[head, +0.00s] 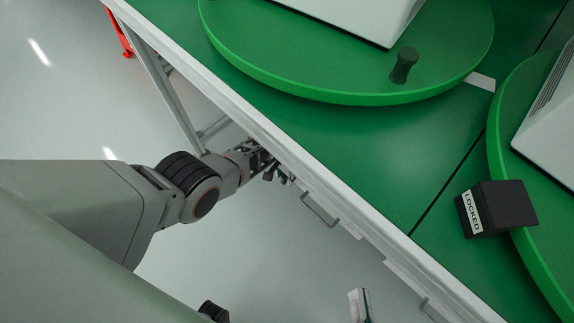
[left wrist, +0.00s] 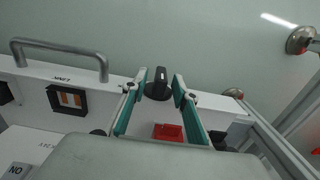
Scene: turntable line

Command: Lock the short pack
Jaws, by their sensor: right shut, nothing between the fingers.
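A white pack (head: 360,14) stands on the near-left green turntable (head: 300,90). Another white pack (head: 552,130) stands on the right turntable (head: 505,150). Both are cut off by the picture edge, so I cannot tell which is shorter. A black block marked LOCKED (head: 510,207) sits at the right turntable's rim. My left gripper (head: 283,178) is at the table's front edge. In the left wrist view its teal-padded fingers (left wrist: 161,84) are open, with a black knob (left wrist: 158,80) between them and gaps beside it. My right gripper (head: 360,305) is shut and empty at the bottom, partly cut off.
A dark peg (head: 404,65) stands on the left turntable. The white front panel carries a handle (left wrist: 60,50), a LINK label, a rocker switch (left wrist: 70,98) and a red square (left wrist: 168,132). The floor in front of the table is clear.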

